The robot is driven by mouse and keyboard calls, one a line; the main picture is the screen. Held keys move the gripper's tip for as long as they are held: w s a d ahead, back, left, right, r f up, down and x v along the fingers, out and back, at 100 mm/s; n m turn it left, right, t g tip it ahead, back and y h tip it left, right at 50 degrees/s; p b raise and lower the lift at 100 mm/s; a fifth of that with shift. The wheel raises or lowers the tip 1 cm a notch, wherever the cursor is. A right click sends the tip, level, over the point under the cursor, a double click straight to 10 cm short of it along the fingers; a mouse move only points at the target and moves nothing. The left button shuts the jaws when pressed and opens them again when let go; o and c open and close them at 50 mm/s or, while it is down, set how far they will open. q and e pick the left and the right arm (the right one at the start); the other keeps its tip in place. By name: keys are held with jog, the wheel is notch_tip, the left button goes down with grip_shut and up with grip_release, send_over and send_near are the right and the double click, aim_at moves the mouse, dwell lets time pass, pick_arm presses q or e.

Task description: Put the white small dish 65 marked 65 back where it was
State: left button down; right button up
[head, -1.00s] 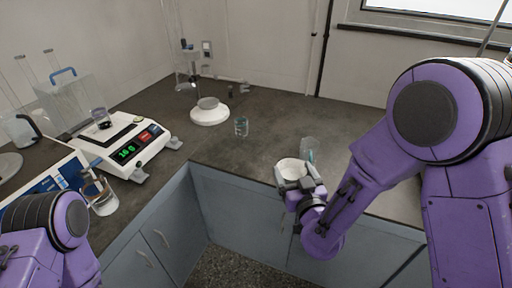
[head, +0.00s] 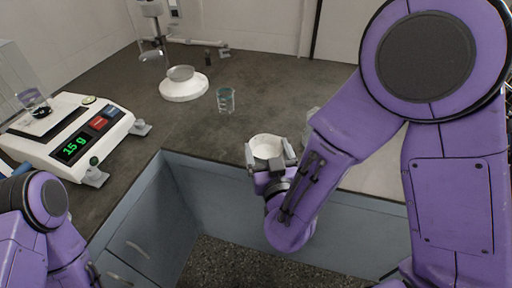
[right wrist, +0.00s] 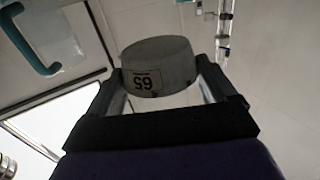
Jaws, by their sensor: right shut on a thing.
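The white small dish 65 (head: 267,147) is between the fingers of my right gripper (head: 271,158) in the head view, over the front edge of the counter. In the right wrist view the dish (right wrist: 158,64) shows its side with the label 65, upside down in that picture. My right gripper (right wrist: 160,85) is shut on the dish, one finger on each side. My left arm shows at the lower left of the head view, but its gripper fingers are out of sight.
A balance (head: 68,135) reading 15 g stands at the left, with a small glass on its pan. A white round-based stand (head: 184,88) and a glass beaker (head: 225,99) are on the dark counter (head: 190,122). Another clear vessel is partly hidden behind my right arm.

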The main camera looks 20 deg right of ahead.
aim_at(262, 145)
jog(key=shift+w+d+f+b, duration=0.1)
jog(key=shift+w+f+b, duration=0.75)
jog(key=shift+w+f, duration=0.15)
jog(key=w, duration=0.1)
jog(key=w+f, duration=0.1)
jog(key=w, duration=0.1)
jog(key=shift+d, duration=0.1)
jog(key=w+f, duration=0.1)
jog(key=w, duration=0.2)
jog(key=w+f, duration=0.2)
jog(key=w, duration=0.1)
jog(key=w+d+f, duration=0.1)
jog(key=w+f, duration=0.1)
jog(key=w, duration=0.1)
jog(key=shift+w+f, duration=0.1)
jog(key=shift+w, duration=0.25)
pick_arm(q)
jog(key=f, duration=0.1)
jog(key=w+f, duration=0.1)
jog(key=f, duration=0.1)
jog(key=shift+f, duration=0.3)
